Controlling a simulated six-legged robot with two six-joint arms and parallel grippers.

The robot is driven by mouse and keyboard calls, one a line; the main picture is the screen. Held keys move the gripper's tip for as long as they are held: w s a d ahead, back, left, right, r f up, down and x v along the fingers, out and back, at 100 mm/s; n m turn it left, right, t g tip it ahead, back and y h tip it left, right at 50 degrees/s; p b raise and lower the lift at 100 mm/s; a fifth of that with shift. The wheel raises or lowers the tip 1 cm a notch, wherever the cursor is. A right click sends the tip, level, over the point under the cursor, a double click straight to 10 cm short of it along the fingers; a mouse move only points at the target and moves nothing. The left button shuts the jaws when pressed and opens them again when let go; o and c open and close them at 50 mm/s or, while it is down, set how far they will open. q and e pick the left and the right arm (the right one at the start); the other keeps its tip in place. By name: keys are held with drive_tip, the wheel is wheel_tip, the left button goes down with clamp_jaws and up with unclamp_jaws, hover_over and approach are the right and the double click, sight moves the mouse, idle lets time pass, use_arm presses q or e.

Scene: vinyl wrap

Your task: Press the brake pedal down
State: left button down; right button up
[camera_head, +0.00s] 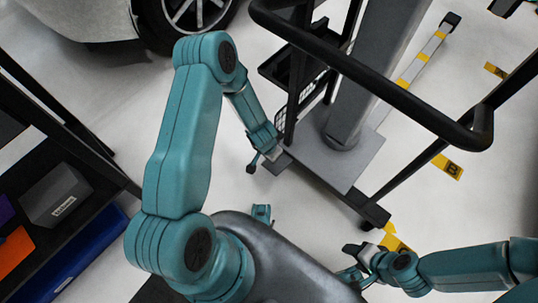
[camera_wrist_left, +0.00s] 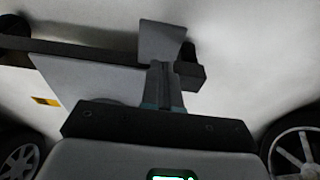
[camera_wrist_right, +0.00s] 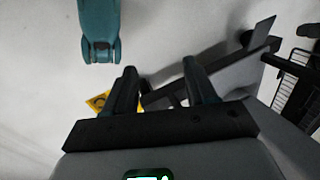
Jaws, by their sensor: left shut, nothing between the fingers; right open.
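The brake pedal appears as a small grey plate (camera_head: 279,163) at the left end of the cart's base. In the left wrist view the plate (camera_wrist_left: 162,38) lies just beyond my fingertips. My left gripper (camera_head: 271,151) is shut and empty, reaching down beside the pedal. Its closed fingers (camera_wrist_left: 164,72) overlap the plate's near edge in view, and I cannot tell whether they touch it. A similar grey plate (camera_wrist_right: 259,33) shows at the upper right of the right wrist view. My right gripper (camera_wrist_right: 162,82) is open and empty, low at the right in the head view (camera_head: 355,262).
The cart has a black handle (camera_head: 400,95), a grey column (camera_head: 366,75) and a base plate (camera_head: 340,165). A shelf with boxes (camera_head: 57,195) stands at the left. A car wheel (camera_head: 192,12) is at the top. The floor between shelf and cart is clear.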

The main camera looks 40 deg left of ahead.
use_arm(q)
wheel_tip(320, 180, down, 7)
drive_tip(key=b, duration=0.3)
drive_tip(key=shift+w, duration=0.15)
drive_tip(key=shift+s+f+b, duration=0.2)
drive_tip(key=shift+f+b, duration=0.4)
drive_tip(key=shift+f, duration=0.05)
use_arm(e)
drive_tip(key=shift+t, duration=0.3)
drive_tip(key=f, duration=0.3)
drive_tip(key=w+d+f, duration=0.1)
drive_tip(key=shift+f, duration=0.35)
use_arm(q)
drive_tip(key=shift+a, duration=0.1)
use_arm(e)
drive_tip(key=shift+r, duration=0.1)
